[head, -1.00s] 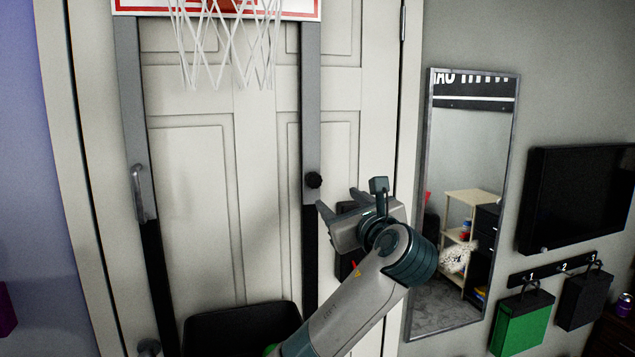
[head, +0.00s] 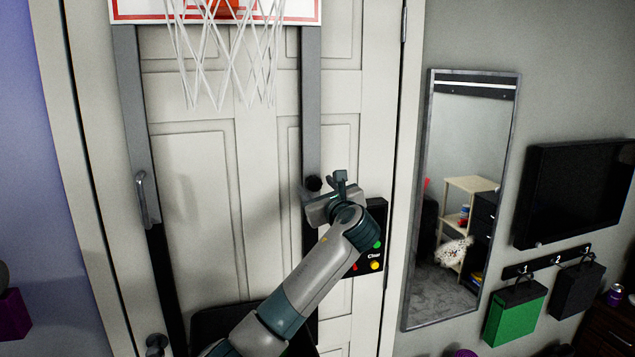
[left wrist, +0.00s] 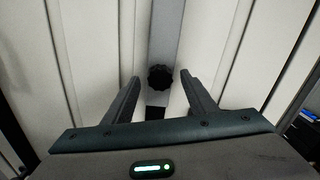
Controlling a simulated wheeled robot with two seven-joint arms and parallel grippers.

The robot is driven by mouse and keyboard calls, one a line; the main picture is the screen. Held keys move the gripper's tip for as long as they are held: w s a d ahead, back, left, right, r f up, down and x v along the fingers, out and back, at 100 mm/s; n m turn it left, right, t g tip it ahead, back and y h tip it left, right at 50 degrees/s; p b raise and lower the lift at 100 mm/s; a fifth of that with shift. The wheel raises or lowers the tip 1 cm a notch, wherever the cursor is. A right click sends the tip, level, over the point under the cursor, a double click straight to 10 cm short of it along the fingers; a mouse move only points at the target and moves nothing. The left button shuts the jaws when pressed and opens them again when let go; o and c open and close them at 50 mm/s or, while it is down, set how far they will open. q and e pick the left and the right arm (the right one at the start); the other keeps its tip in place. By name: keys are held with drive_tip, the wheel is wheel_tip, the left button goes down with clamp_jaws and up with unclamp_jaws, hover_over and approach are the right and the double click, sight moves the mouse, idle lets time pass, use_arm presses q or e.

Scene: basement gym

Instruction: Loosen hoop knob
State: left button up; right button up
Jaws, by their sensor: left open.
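The hoop knob (head: 313,183) is a small black round knob on the grey right-hand post (head: 311,120) of the basketball hoop. My left gripper (head: 318,190) is right in front of it in the head view and partly covers the area below it. In the left wrist view, the ridged black knob (left wrist: 160,77) shows between and a little beyond the two open fingertips of my left gripper (left wrist: 160,80). The fingers stand apart on either side and nothing is between them that I can see touching. My right gripper is not in view.
The hoop's net (head: 225,60) hangs above left. A black panel with coloured buttons (head: 374,266) is behind my left arm on the door. A mirror (head: 465,130), a black screen (head: 575,190) and hanging green (head: 515,318) and black bags are to the right.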

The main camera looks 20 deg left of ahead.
use_arm(q)
drive_tip(key=shift+w+a, duration=0.15)
drive_tip(key=shift+w, duration=0.05)
drive_tip(key=c, duration=1.1)
drive_tip(key=shift+o, duration=0.2)
